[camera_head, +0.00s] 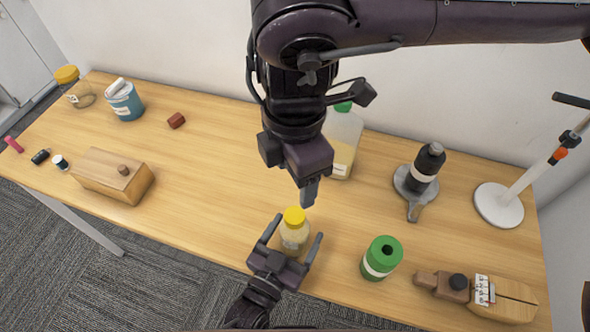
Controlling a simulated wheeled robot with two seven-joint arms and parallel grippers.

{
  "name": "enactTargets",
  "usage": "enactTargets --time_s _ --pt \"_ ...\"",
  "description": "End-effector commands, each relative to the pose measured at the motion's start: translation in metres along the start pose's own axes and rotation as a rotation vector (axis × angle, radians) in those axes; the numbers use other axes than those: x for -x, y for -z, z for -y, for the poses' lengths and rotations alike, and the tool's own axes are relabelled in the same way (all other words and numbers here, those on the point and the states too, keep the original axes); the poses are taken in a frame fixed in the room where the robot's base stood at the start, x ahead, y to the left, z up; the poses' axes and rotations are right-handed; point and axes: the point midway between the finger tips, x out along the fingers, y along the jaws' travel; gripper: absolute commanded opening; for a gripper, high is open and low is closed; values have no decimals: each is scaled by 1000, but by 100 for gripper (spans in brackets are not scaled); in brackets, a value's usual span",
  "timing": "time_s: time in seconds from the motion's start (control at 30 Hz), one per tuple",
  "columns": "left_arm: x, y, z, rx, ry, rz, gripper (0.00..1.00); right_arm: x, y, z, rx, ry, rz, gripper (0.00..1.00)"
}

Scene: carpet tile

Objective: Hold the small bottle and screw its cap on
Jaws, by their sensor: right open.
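The small bottle (294,239) stands upright near the table's front edge, pale yellow inside. A yellow cap (294,215) sits at its top; I cannot tell how tightly it is seated. My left gripper (299,226) comes from below in the picture, its two fingers spread on either side of the bottle, with gaps showing. My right gripper (309,195) comes down from above, its fingertips just above and slightly right of the cap. It is open, seen nearly edge-on, and appears empty.
A wooden board (513,301), a dark bottle on a grey holder (426,168), a green-capped jug (344,140) and a white stand (498,206) are also right. A wooden box (112,174) is left. The table between is clear.

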Motion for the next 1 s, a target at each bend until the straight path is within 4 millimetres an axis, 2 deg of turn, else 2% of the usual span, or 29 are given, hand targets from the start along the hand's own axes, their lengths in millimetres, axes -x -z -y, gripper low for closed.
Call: enactTargets --time_s 0.33,0.7,0.83,1.0 --pt "5 -1 0 0 -1 2 80 -1 0 0 0 0 0 61" --pt "63 -2 0 0 -1 4 80 -11 0 0 0 0 0 61" --pt "75 -1 0 1 -1 1 80 -12 0 0 0 0 0 61" --pt "78 0 0 1 0 0 80 -12 0 0 0 0 0 61"
